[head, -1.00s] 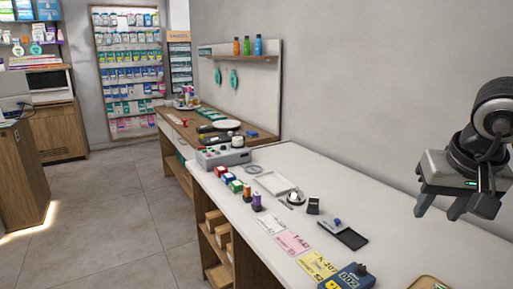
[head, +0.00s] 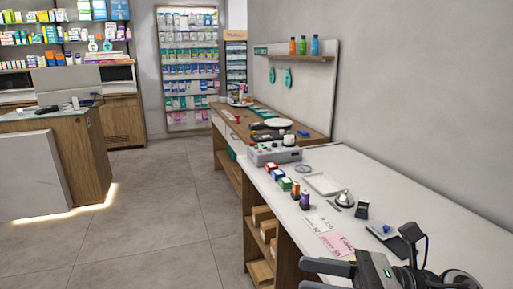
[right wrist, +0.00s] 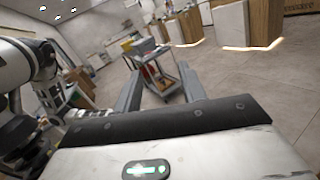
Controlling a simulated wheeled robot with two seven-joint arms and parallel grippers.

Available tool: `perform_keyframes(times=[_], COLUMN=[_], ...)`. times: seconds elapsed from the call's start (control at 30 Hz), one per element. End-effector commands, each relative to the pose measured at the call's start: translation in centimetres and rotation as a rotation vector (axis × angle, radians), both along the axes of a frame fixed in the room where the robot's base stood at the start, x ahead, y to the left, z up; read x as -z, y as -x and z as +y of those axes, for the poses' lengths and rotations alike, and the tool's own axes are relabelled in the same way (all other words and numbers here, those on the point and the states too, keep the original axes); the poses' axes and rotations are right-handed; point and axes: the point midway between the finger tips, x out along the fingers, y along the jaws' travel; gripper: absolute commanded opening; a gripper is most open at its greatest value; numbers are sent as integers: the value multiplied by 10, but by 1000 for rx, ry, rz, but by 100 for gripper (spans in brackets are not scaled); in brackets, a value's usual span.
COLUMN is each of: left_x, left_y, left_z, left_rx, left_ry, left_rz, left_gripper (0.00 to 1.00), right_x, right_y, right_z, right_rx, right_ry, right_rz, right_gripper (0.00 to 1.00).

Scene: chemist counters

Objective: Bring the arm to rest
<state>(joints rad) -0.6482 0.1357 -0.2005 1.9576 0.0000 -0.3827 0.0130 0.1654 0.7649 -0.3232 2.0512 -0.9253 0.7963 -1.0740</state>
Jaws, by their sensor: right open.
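My right gripper (head: 300,274) is at the bottom of the head view, in front of the white counter's near part. Its two dark grey fingers point left and stand apart with nothing between them. The right wrist view also shows the open fingers (right wrist: 160,82), with only the distant room beyond them. My right arm bends in from the bottom right corner and hides part of the counter. My left gripper is in neither current view.
The white counter (head: 400,194) bears small coloured bottles (head: 300,194), a white tray (head: 323,184), a bell (head: 344,197), a dark tray (head: 397,246) and cards (head: 338,245). Open floor (head: 165,220) lies left. A trolley (right wrist: 160,72) stands ahead in the right wrist view.

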Motion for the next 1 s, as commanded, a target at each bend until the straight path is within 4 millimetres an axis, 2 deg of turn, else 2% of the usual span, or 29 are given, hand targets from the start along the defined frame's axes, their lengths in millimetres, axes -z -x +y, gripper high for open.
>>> perform_keyframes(times=[0.03,0.07,0.13,0.2,0.23,0.3,0.37,0.4,0.47,0.53,0.57,0.6,0.63,0.7,0.83,1.0], left_x=[1,1,1,1,1,2,2,2,2,2,2,2,29,37,45,44], left_y=[1,1,2,2,2,2,2,2,2,2,2,2,2,0,-4,-6], left_z=[0,0,0,0,0,0,0,0,0,0,0,0,-1,-7,-13,-16], left_rx=[0,-1,-1,0,0,0,0,0,0,0,0,0,-2,-2,1,4], left_ry=[0,0,0,0,0,-1,-1,-1,-1,-1,-1,-1,6,40,74,93], left_rz=[2,3,4,5,5,6,6,6,6,6,6,6,5,-14,-34,-47], left_gripper=[0,0,0,0,0,0,0,0,0,0,0,0,0,0,0,0], right_x=[11,19,57,107,127,175,214,238,272,307,320,336,354,365,373,372], right_y=[-10,-19,-35,-38,-36,-23,-5,9,34,68,83,104,96,90,87,85], right_z=[0,-5,-24,-43,-49,-59,-64,-65,-65,-61,-58,-54,-54,-50,-44,-40], right_rx=[98,157,300,421,466,561,640,692,771,866,-852,-828,-805,-768,-715,-680], right_ry=[-237,-381,-718,-1008,-1111,-1333,-1510,-1625,-1795,-1990,1947,1877,1894,1900,1896,1893], right_rz=[294,475,910,1271,1394,1649,1836,1948,2101,2260,-2176,-2052,-2080,-2104,-2119,-2131], right_gripper=[41,41,41,41,41,41,41,41,41,41,41,41,41,41,41,41])
